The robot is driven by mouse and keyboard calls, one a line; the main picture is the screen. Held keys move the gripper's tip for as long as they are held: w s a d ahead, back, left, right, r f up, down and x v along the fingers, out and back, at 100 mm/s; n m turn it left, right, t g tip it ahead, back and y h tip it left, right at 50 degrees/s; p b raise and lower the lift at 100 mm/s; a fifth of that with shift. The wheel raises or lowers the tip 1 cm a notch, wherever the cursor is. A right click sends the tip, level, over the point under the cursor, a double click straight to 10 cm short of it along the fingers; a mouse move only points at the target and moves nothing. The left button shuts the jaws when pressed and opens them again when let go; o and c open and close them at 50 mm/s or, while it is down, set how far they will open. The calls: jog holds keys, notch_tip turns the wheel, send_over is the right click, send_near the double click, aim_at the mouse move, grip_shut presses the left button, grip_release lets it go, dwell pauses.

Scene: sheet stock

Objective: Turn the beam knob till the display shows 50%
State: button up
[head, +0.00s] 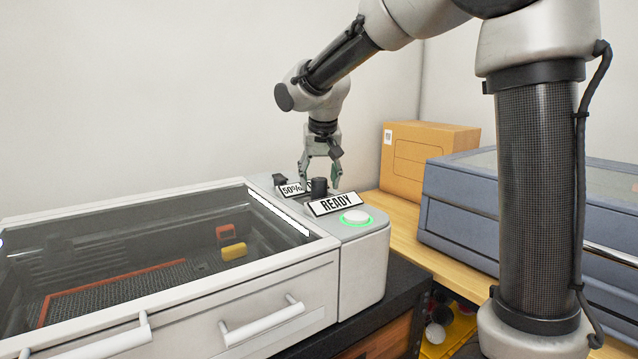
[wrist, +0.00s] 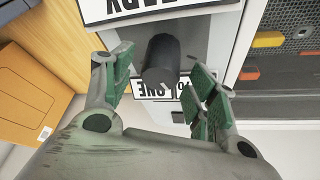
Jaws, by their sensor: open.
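The beam knob (head: 318,188) is a dark upright cylinder on the control panel at the right end of the pale machine (head: 365,262). It also shows in the wrist view (wrist: 160,62). My gripper (head: 320,178) points down at the knob, open. In the wrist view the green-padded fingers (wrist: 163,80) stand on either side of the knob with gaps showing; no contact is visible.
A READY sign (head: 335,204) and a white button (head: 356,217) with a green lit ring sit in front of the knob. A glass lid (head: 150,240) covers the machine bed. A cardboard box (head: 425,160) and a blue-grey case (head: 470,215) stand to the right.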

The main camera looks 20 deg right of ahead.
jog(key=v, duration=1)
